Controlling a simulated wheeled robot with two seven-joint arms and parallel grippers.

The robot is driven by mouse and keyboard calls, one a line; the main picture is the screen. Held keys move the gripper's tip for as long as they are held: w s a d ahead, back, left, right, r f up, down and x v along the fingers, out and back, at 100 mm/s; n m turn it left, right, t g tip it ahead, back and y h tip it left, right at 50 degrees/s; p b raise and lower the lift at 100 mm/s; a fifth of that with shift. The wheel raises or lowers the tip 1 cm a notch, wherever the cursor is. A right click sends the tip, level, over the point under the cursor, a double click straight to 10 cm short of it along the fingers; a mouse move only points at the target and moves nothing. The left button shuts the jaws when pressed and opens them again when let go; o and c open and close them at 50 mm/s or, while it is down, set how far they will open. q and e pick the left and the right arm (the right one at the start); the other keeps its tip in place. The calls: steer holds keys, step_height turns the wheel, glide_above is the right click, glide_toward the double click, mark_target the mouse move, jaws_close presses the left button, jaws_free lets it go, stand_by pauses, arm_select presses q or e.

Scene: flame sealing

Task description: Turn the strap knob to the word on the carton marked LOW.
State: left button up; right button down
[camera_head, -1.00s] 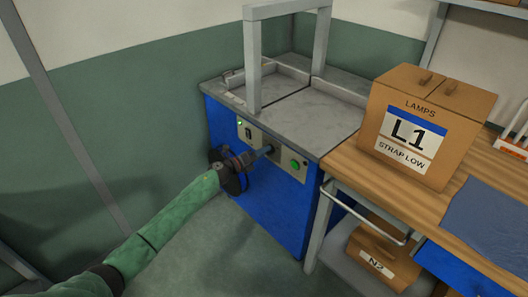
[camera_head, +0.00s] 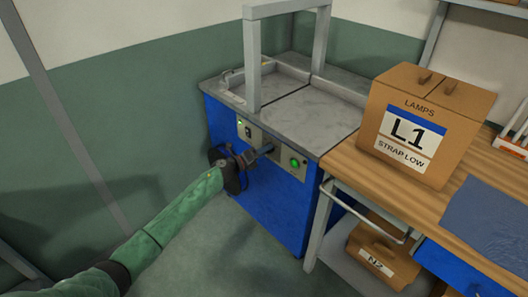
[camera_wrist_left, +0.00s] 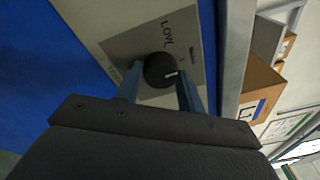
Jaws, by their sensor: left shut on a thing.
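The strap knob (camera_wrist_left: 158,66) is a round black dial on the grey control panel (camera_wrist_left: 118,48) of the blue strapping machine (camera_head: 265,205). Its white pointer line points right in the left wrist view. The word LOW is printed above the knob there; a smaller word at its upper right is too small to read. My left gripper (camera_head: 266,150) is shut on the knob, one finger on each side, also in the left wrist view (camera_wrist_left: 159,73). The carton (camera_head: 420,120) reads LAMPS, L1, STRAP LOW. My right gripper is not in view.
A green button (camera_head: 294,162) sits right of the knob on the panel. A grey arch (camera_head: 252,60) stands on the machine top. The wooden table (camera_head: 345,168) adjoins at right, with an N2 box (camera_head: 378,256) below. The floor left of the machine is free.

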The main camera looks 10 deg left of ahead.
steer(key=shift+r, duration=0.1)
arm_select(q)
steer(key=n+t+p, duration=0.1)
steer(key=n+p, duration=0.2)
steer(key=n, duration=0.9)
steer(key=shift+s+f, duration=0.1)
steer(key=shift+f, duration=0.05)
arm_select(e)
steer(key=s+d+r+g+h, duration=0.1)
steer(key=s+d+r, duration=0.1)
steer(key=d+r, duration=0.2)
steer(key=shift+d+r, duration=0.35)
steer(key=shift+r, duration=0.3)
arm_select(q)
steer(key=shift+n+t, duration=0.3)
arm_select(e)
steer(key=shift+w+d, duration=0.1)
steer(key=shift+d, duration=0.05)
arm_select(q)
steer(key=o, duration=1)
steer(key=shift+c, duration=0.2)
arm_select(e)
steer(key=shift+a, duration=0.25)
